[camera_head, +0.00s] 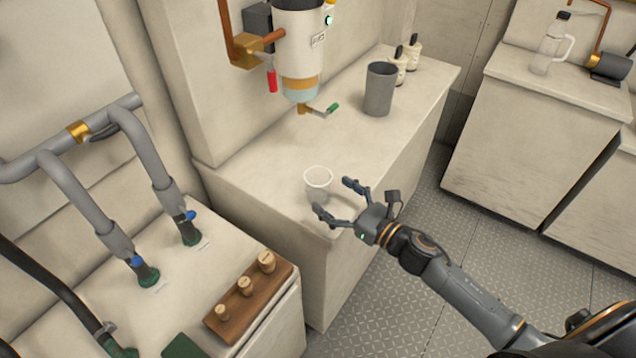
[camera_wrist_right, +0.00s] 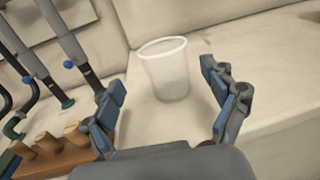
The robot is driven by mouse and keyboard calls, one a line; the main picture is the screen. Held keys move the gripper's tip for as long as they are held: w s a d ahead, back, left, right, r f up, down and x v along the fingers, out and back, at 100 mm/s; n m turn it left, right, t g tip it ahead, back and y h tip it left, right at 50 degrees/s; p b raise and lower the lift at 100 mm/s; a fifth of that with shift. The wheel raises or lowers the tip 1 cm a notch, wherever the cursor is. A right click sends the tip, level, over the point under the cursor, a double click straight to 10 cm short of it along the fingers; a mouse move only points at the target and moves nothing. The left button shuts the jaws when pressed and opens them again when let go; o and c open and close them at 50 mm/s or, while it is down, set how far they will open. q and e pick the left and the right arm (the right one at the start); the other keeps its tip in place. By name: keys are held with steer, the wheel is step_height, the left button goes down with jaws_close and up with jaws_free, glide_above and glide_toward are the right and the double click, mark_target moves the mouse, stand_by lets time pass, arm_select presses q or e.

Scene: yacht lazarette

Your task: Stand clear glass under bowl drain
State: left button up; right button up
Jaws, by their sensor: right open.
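The clear glass (camera_head: 317,181) stands upright on the near part of the white counter (camera_head: 255,165). It also shows in the right wrist view (camera_wrist_right: 166,72), ahead of and between the fingers. My right gripper (camera_head: 337,200) is open, its fingers pointing at the glass, and a gap to the glass shows in the wrist view. The filter bowl (camera_head: 300,80) hangs on the wall above the counter's back. Its drain (camera_head: 312,108) with a green-tipped lever is at its bottom, and the counter below it is bare. My left gripper is not in view.
A grey cup (camera_head: 380,90) stands right of the drain, with two small black-topped bottles (camera_head: 405,58) behind it. A wooden block with pegs (camera_head: 247,300) and grey pipes (camera_head: 80,190) are at left. A clear jug (camera_head: 550,45) stands on the far cabinet.

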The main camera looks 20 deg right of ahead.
mark_target(329, 186)
steer(key=shift+w+r, duration=0.1)
steer(key=shift+w, duration=0.15)
steer(key=p+x, duration=0.1)
steer(key=x, duration=0.1)
steer(key=p+x, duration=0.1)
steer(key=x, duration=0.1)
steer(key=shift+w+d+r, duration=0.1)
steer(key=shift+w+r, duration=0.15)
steer(key=shift+w, duration=0.05)
steer(key=shift+w+f, duration=0.1)
steer(key=shift+w, duration=0.15)
steer(key=shift+s, duration=0.1)
steer(key=c, duration=1.4)
